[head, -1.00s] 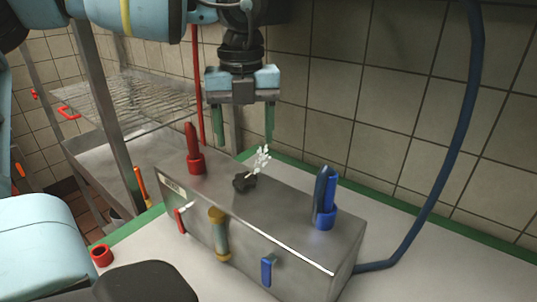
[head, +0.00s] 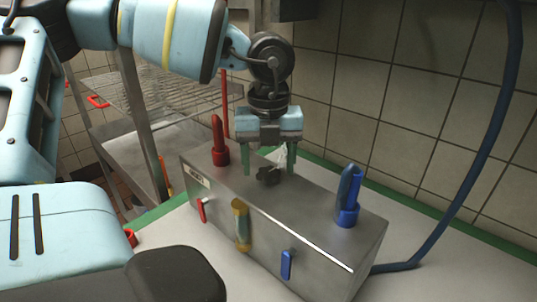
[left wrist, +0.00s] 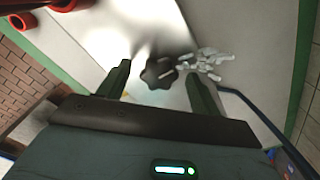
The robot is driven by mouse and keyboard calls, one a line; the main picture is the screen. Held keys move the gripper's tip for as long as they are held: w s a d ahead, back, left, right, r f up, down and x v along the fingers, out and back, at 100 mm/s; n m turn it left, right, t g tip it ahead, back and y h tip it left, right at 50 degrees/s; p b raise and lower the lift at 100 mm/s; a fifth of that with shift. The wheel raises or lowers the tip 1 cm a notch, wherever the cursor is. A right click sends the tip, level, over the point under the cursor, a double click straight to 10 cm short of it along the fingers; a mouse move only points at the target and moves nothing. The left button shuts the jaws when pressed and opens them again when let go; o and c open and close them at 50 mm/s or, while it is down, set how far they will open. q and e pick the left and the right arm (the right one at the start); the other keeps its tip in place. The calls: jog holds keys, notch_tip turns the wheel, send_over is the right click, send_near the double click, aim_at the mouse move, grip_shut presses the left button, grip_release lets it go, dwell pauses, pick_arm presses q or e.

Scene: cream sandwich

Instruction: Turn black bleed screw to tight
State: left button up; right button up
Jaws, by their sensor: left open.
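The black bleed screw (head: 268,175) is a lobed knob on top of the grey metal box (head: 300,215). White spray (head: 283,156) comes out beside it. My left gripper (head: 269,172) points down over the screw, with its two green fingers open on either side of it. In the left wrist view, the screw (left wrist: 158,73) lies between and a little beyond the fingertips (left wrist: 157,72), and the white spray (left wrist: 208,62) is to its right. I cannot tell whether a finger touches the screw. My right gripper is not in view.
A red upright handle (head: 219,140) and a blue upright handle (head: 348,195) stand on the box. A blue hose (head: 478,165) runs at the right. A wire shelf (head: 160,98) stands behind left.

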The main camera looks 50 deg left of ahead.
pick_arm(q)
jog(key=c, duration=1)
jog(key=shift+o, duration=0.2)
